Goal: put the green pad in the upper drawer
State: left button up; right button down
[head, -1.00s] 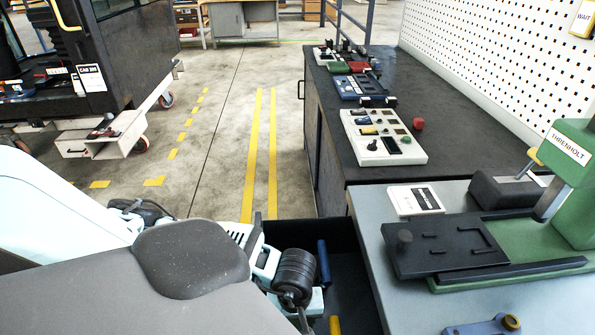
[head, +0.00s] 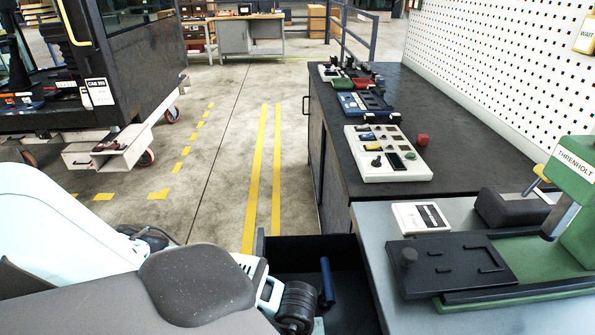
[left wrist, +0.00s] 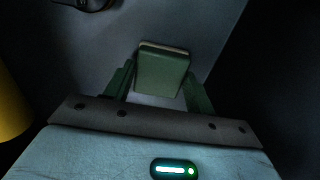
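The green pad (left wrist: 162,72) shows in the left wrist view as a small block with a pale layer along its far edge. The fingers of my left gripper (left wrist: 161,88) lie against its two sides, and it appears gripped. In the head view, my left arm reaches down at the open drawer and the gripper itself is hidden. The dark open drawer (head: 300,250) juts out below the bench top; whether another drawer lies under it cannot be seen. My right gripper is in neither view.
A blue-handled tool (head: 326,280) is in the drawer. A yellow object (left wrist: 12,105) is at the left of the wrist view. The grey bench (head: 370,245) carries a white box (head: 420,217) and a dark plate (head: 450,262) beside the green press (head: 572,190). Aisle floor is clear.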

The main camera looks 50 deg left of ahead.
pick_arm(q)
jog(key=o, duration=0.4)
notch_tip(320, 180, up, 12)
jog(key=p, duration=0.1)
jog(key=shift+r, duration=0.2)
dwell(0.4)
